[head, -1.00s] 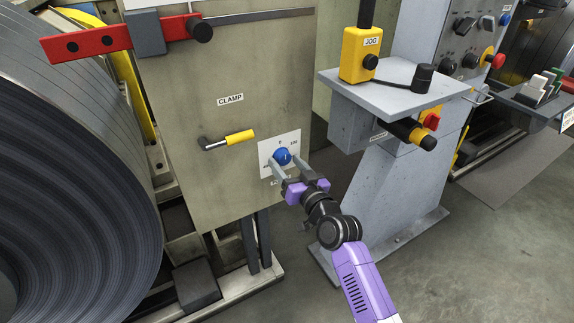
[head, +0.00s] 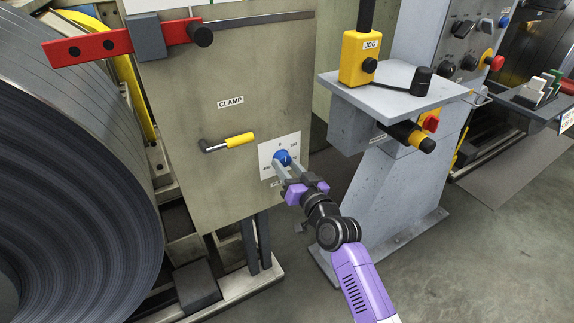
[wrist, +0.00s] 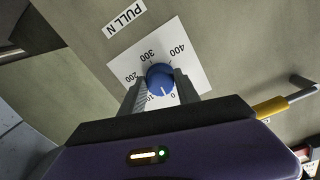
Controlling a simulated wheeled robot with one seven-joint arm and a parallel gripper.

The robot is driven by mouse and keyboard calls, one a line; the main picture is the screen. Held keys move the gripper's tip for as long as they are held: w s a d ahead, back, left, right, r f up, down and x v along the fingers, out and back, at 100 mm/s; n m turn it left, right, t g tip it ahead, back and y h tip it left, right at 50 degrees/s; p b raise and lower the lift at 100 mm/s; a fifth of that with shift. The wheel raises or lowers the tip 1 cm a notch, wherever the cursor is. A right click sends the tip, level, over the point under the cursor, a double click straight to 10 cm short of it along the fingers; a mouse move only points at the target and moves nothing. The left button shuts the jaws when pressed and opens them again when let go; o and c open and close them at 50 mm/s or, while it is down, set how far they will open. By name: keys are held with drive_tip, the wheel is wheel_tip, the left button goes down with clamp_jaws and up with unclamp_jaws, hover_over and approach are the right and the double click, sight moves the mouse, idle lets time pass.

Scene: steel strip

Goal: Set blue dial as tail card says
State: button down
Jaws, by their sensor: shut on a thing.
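The blue dial (head: 282,156) sits on a white scale plate (head: 267,148) on the grey-green cabinet, under the CLAMP label. My gripper (head: 285,163) has its two fingers closed on the sides of the dial. In the wrist view the blue dial (wrist: 160,78) is between the fingers (wrist: 159,90). Its plate (wrist: 196,70) reads 0, 100, 200, 300 and 400, with 100 partly covered by a finger. A white mark on the dial points toward the 0 side; its exact setting is hard to tell. A cut-off white card (head: 568,120) at the right edge is unreadable.
A yellow-handled clamp lever (head: 230,142) is left of the dial. A grey pedestal (head: 385,190) with a yellow JOG box (head: 360,55) stands to the right. A large steel coil (head: 70,180) fills the left. The floor at front right is clear.

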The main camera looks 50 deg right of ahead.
drive_tip(key=m+p, duration=0.1)
drive_tip(key=m, duration=0.1)
drive_tip(key=m+p, duration=0.1)
drive_tip(key=m, duration=0.2)
drive_tip(key=shift+a+r+p, duration=0.1)
drive_tip(key=shift+r+p, duration=0.1)
drive_tip(key=shift+p, duration=0.2)
drive_tip(key=m+p, duration=0.2)
drive_tip(key=m, duration=0.3)
drive_tip(key=shift+m+y, duration=0.3)
drive_tip(key=c, duration=0.9)
unclamp_jaws()
drive_tip(key=v, duration=0.7)
drive_tip(key=shift+s+a, duration=0.15)
drive_tip(key=shift+s, duration=0.25)
